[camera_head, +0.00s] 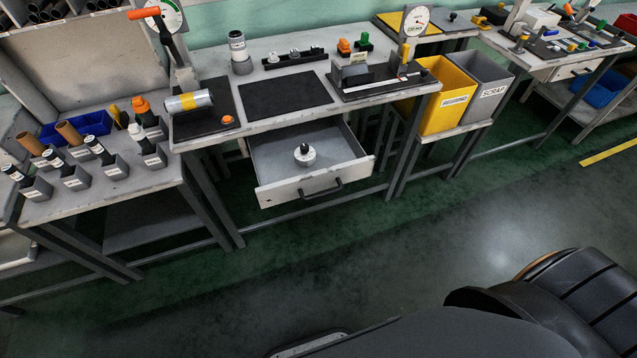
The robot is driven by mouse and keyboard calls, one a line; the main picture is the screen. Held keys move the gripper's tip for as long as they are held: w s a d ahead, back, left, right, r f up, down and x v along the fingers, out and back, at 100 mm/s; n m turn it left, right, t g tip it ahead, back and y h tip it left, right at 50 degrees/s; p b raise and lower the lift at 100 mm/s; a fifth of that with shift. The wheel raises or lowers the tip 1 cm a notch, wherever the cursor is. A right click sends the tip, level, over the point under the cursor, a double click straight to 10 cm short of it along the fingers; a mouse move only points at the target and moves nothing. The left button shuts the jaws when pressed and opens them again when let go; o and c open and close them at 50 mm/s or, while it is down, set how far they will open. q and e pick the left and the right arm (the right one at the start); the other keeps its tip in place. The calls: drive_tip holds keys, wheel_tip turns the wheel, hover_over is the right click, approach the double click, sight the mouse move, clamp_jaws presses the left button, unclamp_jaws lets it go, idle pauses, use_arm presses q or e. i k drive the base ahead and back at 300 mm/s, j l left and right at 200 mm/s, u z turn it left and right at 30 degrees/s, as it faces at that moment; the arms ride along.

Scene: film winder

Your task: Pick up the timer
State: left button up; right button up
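A small round white object with a dark knob on top, which looks like the timer (304,156), sits in the open drawer (290,186) under the middle bench. Bare drawer floor surrounds it, and nothing covers it from above. The drawer is pulled out toward me, with a black handle on its white front. Neither of my grippers can be seen in the head view.
The middle bench (225,132) overhangs the back of the drawer. A yellow bin (446,98) and a grey scrap bin (488,88) stand to its right. A side table (120,186) with several labelled holders stands left. The floor in front is clear.

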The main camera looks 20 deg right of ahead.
sight(309, 159)
drive_tip(key=i+j+z, duration=0.25)
drive_tip(key=j, duration=0.4)
drive_tip(key=j+z, duration=0.2)
drive_tip(key=j, duration=0.45)
drive_tip(key=j+z, duration=0.25)
drive_tip(key=j, duration=0.4)
drive_tip(key=i, duration=0.05)
